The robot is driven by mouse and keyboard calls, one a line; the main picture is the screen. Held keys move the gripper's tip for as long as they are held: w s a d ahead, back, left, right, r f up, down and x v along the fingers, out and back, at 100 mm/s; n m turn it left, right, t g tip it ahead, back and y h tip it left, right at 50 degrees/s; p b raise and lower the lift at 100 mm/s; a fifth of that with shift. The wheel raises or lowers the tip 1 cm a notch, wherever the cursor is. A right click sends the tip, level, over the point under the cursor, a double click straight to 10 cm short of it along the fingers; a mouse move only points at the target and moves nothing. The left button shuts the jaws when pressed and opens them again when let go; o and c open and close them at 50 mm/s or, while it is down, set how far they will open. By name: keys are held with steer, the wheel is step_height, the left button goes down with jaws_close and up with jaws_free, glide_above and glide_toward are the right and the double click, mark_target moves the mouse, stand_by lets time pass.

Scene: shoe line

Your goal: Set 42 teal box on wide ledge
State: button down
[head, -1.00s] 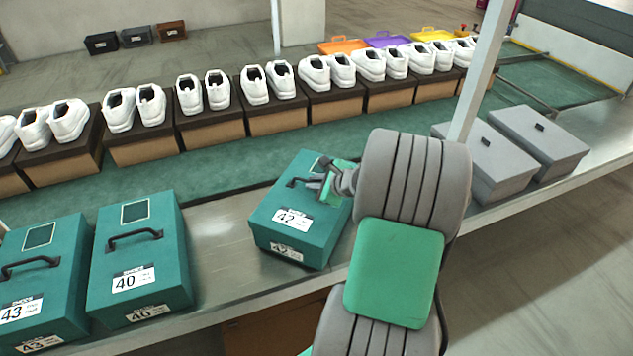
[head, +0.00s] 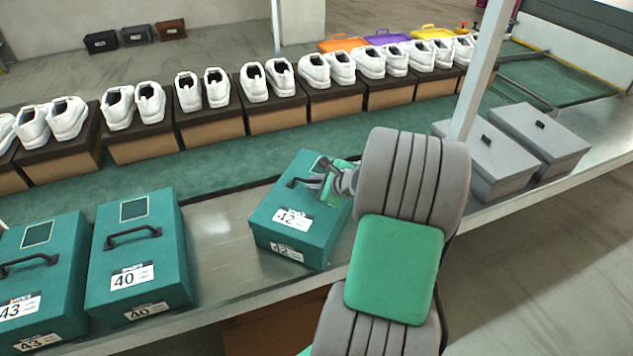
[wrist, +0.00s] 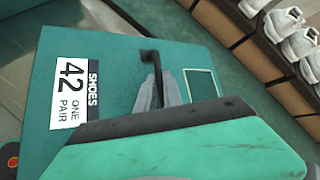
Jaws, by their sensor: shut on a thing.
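The teal box labelled 42 (head: 297,237) sits on the metal ledge (head: 222,232), to the right of the teal box labelled 40 (head: 140,255). A black handle stands on its lid. My gripper (head: 325,185) is at the box's handle, its fingers closed on it. In the wrist view the box's lid (wrist: 110,50) with the 42 label fills much of the picture, and my gripper (wrist: 155,85) has its fingers around the handle (wrist: 150,60). My arm hides the box's right side in the head view.
A teal box labelled 43 (head: 40,275) stands at the far left. Two grey boxes (head: 500,165) stand on the ledge at right, beyond a pale post (head: 482,75). Behind runs a green belt (head: 215,168) with brown boxes bearing white shoes. Ledge room lies between boxes 40 and 42.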

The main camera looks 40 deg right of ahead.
steer(key=c, duration=1.4)
jaws_free()
steer(key=shift+s, duration=0.1)
steer(key=v, duration=0.7)
steer(key=shift+s+r, duration=0.25)
steer(key=shift+r, duration=0.05)
steer(key=a+n+g, duration=0.1)
steer(key=a+n, duration=0.2)
steer(key=a+n+g, duration=0.1)
steer(key=a+n, duration=0.2)
steer(key=a, duration=0.1)
steer(key=a+n+g+y, duration=0.1)
steer(key=a+n, duration=0.2)
steer(key=a, duration=0.1)
steer(key=shift+w+a+r+n, duration=0.2)
steer(key=shift+w+a+n, duration=0.1)
steer(key=shift+w, duration=0.1)
steer(key=s+a+r+n+g+h, duration=0.1)
steer(key=s+a+n+g, duration=0.3)
steer(key=s+a+n, duration=0.6)
steer(key=a+r+n, duration=0.1)
steer(key=a+n, duration=0.3)
steer(key=n, duration=0.2)
steer(key=shift+s+r+n, duration=0.2)
steer(key=shift+r+n, duration=0.2)
